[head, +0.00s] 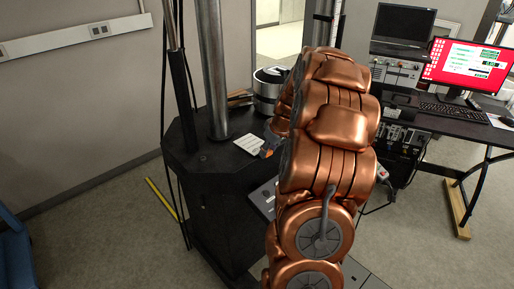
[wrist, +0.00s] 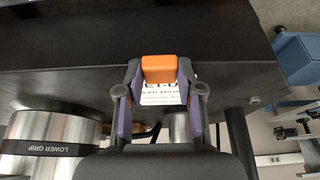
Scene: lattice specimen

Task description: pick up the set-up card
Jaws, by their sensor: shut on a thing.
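The set-up card (wrist: 160,93) is white with dark print, partly hidden by an orange block (wrist: 160,68) at its end. In the wrist view my gripper (wrist: 159,75) has one dark finger with a purple pad on each side of the block and is shut on it. In the head view the white card (head: 249,143) shows over the black machine base, left of my copper-coloured arm, with a bit of orange beside it. My arm hides most of the gripper there. I cannot tell whether the card touches the surface.
The black machine base (head: 190,165) carries a thick steel column (head: 213,70) and a silver cylinder (head: 266,88). The wrist view shows a cylinder marked LOWER GRIP (wrist: 45,145) close on the left. A desk with a red-screened monitor (head: 467,60) stands at right.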

